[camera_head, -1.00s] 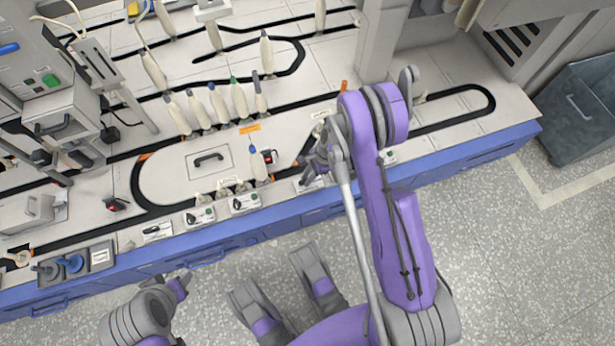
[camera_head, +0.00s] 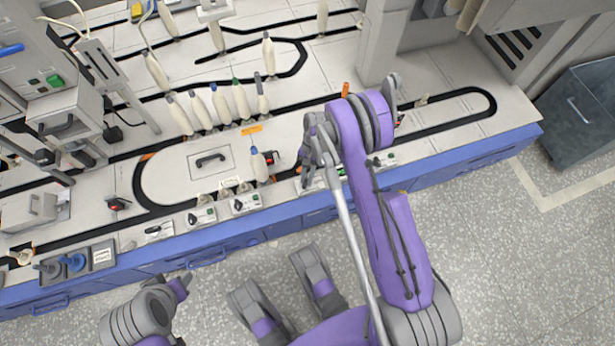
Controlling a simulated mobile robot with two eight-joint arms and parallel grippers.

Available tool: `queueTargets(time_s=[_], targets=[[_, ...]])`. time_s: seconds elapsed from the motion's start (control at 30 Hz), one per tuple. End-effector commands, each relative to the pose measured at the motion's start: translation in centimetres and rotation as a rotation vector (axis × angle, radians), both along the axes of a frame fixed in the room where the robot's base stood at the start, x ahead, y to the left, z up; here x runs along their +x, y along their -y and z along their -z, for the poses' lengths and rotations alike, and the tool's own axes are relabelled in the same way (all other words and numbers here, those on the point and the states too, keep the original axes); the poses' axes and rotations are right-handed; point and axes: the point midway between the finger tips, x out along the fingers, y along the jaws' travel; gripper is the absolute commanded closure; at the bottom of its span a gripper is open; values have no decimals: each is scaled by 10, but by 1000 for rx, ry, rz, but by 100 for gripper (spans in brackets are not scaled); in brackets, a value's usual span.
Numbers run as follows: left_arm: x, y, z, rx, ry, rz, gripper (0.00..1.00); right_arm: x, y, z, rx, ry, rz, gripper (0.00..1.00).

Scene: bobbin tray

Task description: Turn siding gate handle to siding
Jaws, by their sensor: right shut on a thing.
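My right gripper (camera_head: 307,178) is at the front of the bench, over a small control box (camera_head: 311,186) at the front edge. It is shut on a handle there, which the fingers and wrist hide almost fully. Which way the handle points cannot be seen. Another box (camera_head: 385,159) is partly hidden behind my right arm.
A black track loops over the white bench. Several pale bobbins (camera_head: 221,104) stand at the back, and a blue-topped one (camera_head: 259,165) stands left of my right gripper. An orange marker (camera_head: 346,88) stands near the track. The floor in front is clear; a grey bin (camera_head: 585,112) is at right.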

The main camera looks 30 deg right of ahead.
Motion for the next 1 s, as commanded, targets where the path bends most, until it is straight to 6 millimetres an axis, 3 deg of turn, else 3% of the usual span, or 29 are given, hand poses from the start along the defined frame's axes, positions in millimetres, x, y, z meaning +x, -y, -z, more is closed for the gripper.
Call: queueTargets(time_s=[0.37, 0.9, 0.93, 1.0], targets=[[0, 0, 0, 0, 0, 0, 50, 2, -1, 0, -1, 1, -162, 100], [0, 0, 0, 0, 0, 0, 50, 2, -1, 0, -1, 1, -188, 100], [0, 0, 0, 0, 0, 0, 50, 2, -1, 0, -1, 1, -188, 80], [0, 0, 0, 0, 0, 0, 50, 2, -1, 0, -1, 1, -188, 67]])
